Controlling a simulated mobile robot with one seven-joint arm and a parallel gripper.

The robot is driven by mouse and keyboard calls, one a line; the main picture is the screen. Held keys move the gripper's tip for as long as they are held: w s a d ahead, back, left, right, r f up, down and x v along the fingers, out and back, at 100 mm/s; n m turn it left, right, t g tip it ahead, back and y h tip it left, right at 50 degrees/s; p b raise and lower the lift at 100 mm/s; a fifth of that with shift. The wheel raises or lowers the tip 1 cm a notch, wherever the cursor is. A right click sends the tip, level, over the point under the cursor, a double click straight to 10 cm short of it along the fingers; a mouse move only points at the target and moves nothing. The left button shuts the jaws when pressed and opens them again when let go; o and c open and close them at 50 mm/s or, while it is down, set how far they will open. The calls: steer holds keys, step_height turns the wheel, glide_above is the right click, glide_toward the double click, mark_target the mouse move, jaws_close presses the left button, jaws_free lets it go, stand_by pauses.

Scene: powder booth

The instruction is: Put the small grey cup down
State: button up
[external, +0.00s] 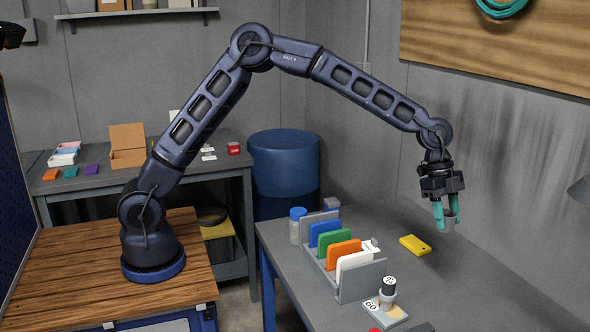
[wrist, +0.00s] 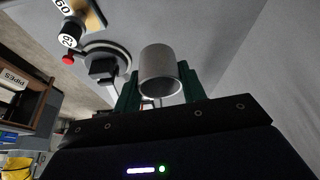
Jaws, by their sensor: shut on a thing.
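The small grey cup (external: 448,223) is held between the teal fingers of my gripper (external: 446,210) at the right of the external view. My gripper is shut on it. In the wrist view the cup (wrist: 160,75) shows its round rim and hollow inside, with a dark green finger on each side. The cup hangs over the right part of the grey table (external: 460,285) and looks clear of its top; the exact gap is hard to tell.
A yellow block (external: 415,245) lies on the table left of and below the cup. A grey rack (external: 361,283) of coloured panels stands further left. A small black-topped container (external: 389,284) stands at the front by a "60" label. The table's right side is bare.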

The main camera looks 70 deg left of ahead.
steer(key=s+a+r, duration=0.1)
steer(key=s+a, duration=0.1)
steer(key=a, duration=1.2)
steer(key=s+a+r, duration=0.1)
steer(key=s+a, duration=0.1)
steer(key=a, duration=1.1)
steer(key=s+a+f+m, duration=0.1)
steer(key=s+a, duration=0.6)
steer(key=a, duration=0.3)
steer(key=s+a+f+m, duration=0.1)
steer(key=s+a+f, duration=0.1)
steer(key=s+a, duration=0.6)
steer(key=shift+g, duration=0.3)
steer(key=f, duration=1.3)
steer(key=a+f, duration=0.1)
steer(key=f, duration=0.5)
steer(key=shift+w+f, duration=0.15)
steer(key=shift+w, duration=0.2)
steer(key=shift+f, duration=0.1)
steer(key=o, duration=1)
